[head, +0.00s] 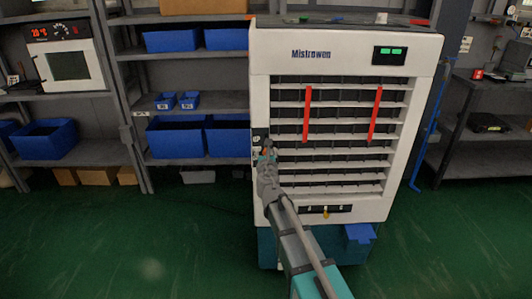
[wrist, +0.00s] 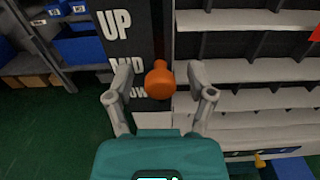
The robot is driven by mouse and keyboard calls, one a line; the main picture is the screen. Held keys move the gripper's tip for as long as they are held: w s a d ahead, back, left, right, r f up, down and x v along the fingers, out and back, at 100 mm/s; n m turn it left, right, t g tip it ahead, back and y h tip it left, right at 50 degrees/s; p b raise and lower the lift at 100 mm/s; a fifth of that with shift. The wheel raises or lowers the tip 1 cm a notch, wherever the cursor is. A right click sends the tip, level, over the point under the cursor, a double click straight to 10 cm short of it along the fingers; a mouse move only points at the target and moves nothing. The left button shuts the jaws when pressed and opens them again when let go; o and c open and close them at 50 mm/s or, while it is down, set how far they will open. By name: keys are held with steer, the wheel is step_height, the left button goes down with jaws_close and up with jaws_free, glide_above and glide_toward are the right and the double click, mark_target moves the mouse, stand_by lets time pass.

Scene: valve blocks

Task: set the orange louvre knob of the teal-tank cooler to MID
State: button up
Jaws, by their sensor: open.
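The white cooler (head: 262,50) with the teal tank (head: 266,248) at its base stands in the middle of the head view. In the wrist view its orange louvre knob (wrist: 159,82) sits on the front edge, right of a dark label strip (wrist: 133,25) reading UP, MID and a partly hidden DOWN. The knob is beside the MID and DOWN words; its exact setting is unclear. My gripper (wrist: 158,77) is open, with one finger on each side of the knob and gaps visible. In the head view my gripper (head: 266,158) is at the cooler's left front edge.
White louvre slats (head: 340,150) with two red strips lie right of the knob. A lower panel (head: 325,210) has a yellow knob. Shelves with blue bins (head: 178,137) stand behind on the left. A blue block (head: 359,233) sits at the tank's right. Green floor is clear at left.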

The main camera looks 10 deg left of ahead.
steer(key=shift+s, duration=0.1)
steer(key=s+d, duration=0.2)
steer(key=s, duration=0.9)
steer(key=shift+s, duration=0.35)
steer(key=shift+d, duration=0.1)
steer(key=s+d+f+m+g+h, duration=0.1)
steer(key=d+f+m+g+h, duration=0.35)
steer(key=d+m, duration=0.7)
steer(key=s+d+f+m+g+h, duration=0.1)
steer(key=d+f+m+g+h, duration=0.4)
steer(key=d+m, duration=0.65)
steer(key=s+d+f+m+g+y, duration=0.25)
steer(key=s+f+m+g, duration=0.2)
steer(key=s+m, duration=0.3)
steer(key=s+d+f+m+g+y, duration=0.2)
steer(key=s+f+m+g+y, duration=0.25)
steer(key=s+m, duration=0.3)
step_height(320, 180, up, 23)
steer(key=p, duration=2.3)
steer(key=shift+w+t+h, duration=0.25)
steer(key=shift+t+h, duration=0.1)
steer(key=shift+r, duration=0.1)
